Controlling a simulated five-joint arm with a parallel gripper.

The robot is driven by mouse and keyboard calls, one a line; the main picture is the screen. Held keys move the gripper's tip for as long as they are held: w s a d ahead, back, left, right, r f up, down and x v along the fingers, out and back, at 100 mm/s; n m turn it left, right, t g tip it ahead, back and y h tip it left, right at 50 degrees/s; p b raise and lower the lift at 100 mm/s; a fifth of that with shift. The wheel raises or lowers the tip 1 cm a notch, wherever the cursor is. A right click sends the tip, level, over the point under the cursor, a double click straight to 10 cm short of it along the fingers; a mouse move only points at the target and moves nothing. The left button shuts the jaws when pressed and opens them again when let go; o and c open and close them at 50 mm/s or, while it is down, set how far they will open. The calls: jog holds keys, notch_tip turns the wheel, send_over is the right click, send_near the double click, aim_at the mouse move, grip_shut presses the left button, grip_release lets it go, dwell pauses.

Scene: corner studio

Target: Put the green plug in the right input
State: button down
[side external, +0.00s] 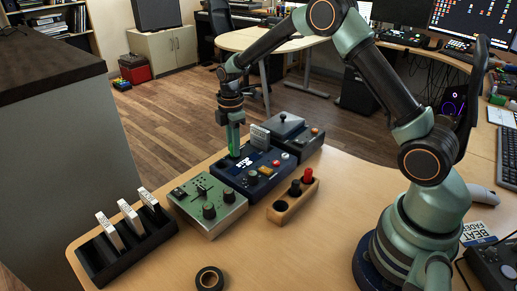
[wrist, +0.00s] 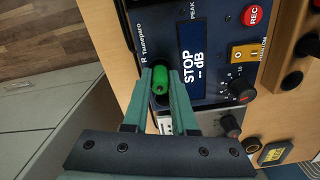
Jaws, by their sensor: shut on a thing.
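My gripper (side external: 234,150) points down at the far left edge of the dark blue recorder (side external: 262,186). In the wrist view my gripper (wrist: 161,84) is shut on the green plug (wrist: 160,76), whose rounded end shows between the fingertips. The recorder's panel (wrist: 208,20) there has a "STOP -- dB" display, and an "R" is printed near the plug. I cannot tell whether the plug's tip is in a socket or just above the panel.
A green mixer (side external: 209,211) stands left of the recorder, and a dark unit with a lever (side external: 296,139) behind it. A wooden holder (side external: 294,204) has red and black plugs. A black rack (side external: 101,258) with white cards and a tape roll (side external: 209,279) lie in front.

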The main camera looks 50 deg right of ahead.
jog(key=shift+f, duration=0.2)
jog(key=c, duration=1)
grip_release()
jog(key=shift+r, duration=5.55)
